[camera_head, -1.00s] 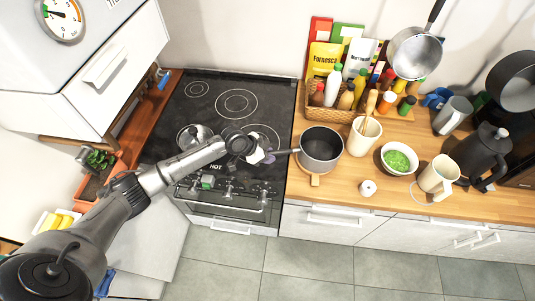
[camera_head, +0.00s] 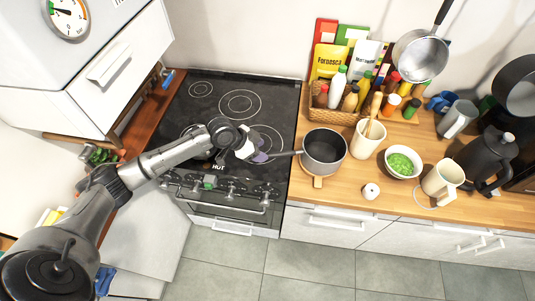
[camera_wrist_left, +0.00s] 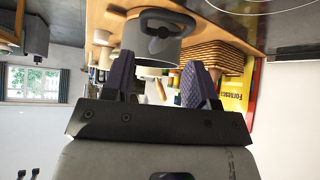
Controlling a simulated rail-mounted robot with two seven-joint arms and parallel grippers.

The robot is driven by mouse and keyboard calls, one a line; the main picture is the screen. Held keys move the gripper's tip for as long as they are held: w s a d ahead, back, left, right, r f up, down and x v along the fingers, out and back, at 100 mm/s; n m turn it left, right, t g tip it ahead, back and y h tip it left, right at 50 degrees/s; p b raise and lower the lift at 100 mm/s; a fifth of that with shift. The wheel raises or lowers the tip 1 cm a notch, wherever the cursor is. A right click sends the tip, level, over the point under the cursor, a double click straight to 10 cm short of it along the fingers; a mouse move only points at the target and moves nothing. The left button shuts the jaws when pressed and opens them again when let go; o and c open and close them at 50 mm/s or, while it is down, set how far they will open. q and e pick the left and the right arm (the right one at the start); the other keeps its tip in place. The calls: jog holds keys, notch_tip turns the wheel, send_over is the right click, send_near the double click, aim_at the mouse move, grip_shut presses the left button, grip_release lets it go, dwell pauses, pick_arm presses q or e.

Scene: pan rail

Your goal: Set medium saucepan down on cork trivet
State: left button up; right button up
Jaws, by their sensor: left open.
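The medium saucepan (camera_head: 325,147) is grey with a dark inside. It sits upright on the wooden counter, over the cork trivet (camera_head: 318,182), which is mostly hidden; a pale tab of it shows at the front. The pan's handle (camera_head: 285,154) points left, toward the hob. My left gripper (camera_head: 260,152) is open and empty by the handle's outer end. In the left wrist view the saucepan (camera_wrist_left: 148,50) shows with its handle end-on, just beyond and above the spread purple fingertips (camera_wrist_left: 160,80). No contact with the handle is visible. My right gripper is not in view.
A basket (camera_head: 335,115) stands behind.

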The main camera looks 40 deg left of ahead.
pick_arm(q)
jog(key=v, duration=0.6)
jog(key=s+d+f+g, duration=0.2)
jog(key=s+d+f, duration=0.8)
jog(key=s+d, duration=0.2)
jog(key=s+d+f+n+y, duration=0.1)
jog(key=s+n+y, duration=0.3)
jog(key=s, duration=1.2)
jog(key=shift+s+d+n+g+y, duration=0.35)
jog(key=shift+d+n, duration=0.25)
jog(key=shift+n, duration=0.3)
jog(key=shift+w, duration=0.15)
notch_tip(320, 180, up, 9)
jog(key=p, duration=0.8)
